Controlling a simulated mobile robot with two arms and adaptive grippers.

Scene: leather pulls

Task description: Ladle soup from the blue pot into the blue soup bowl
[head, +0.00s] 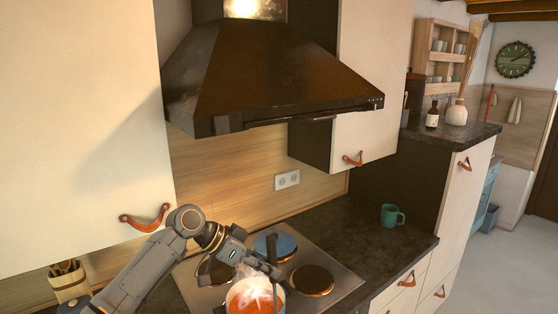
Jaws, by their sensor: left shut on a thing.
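The pot (282,302) stands on the front of the cooktop at the bottom edge, cut off by the frame. Orange soup (243,297) with pale steam above it fills it. My left gripper (268,268) is over the pot's back rim, shut on a thin dark upright handle (273,250), apparently the ladle's. The handle's lower end goes down toward the soup, and the ladle's bowl is hidden. I cannot make out the blue soup bowl. My right gripper is not in view.
A flat blue round thing (274,245) lies on the back burner. A bare burner (312,281) is right of the pot. A green mug (391,216) stands on the dark counter (345,228). The range hood (270,75) hangs above. A utensil holder (69,284) is at lower left.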

